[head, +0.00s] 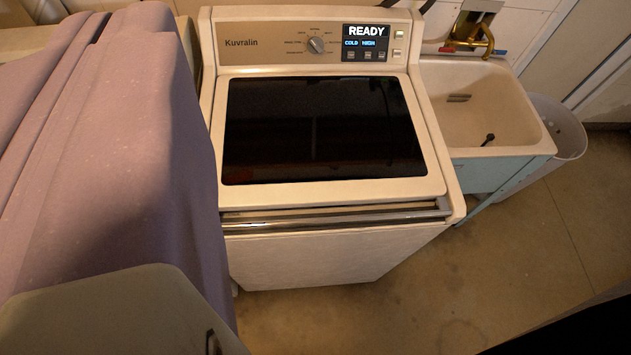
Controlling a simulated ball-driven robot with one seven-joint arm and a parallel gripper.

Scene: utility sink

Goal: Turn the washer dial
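The washer dial (316,45) is a small round silver-grey knob on the washer's back control panel, left of the lit display (366,43). Small printed labels ring the dial, too small to read. The display reads READY, with COLD and HIGH below. The washer (330,192) is cream, marked Kuvralin, with its dark glass lid (320,130) shut. My gripper does not show in this view, so its opening and anything in it cannot be seen.
A utility sink (480,105) with a brass faucet (470,35) stands right of the washer, a pale bin (560,125) beyond it. A mauve cloth-covered shape (110,170) and a beige rounded surface (110,315) crowd the left. Floor (400,300) is clear in front.

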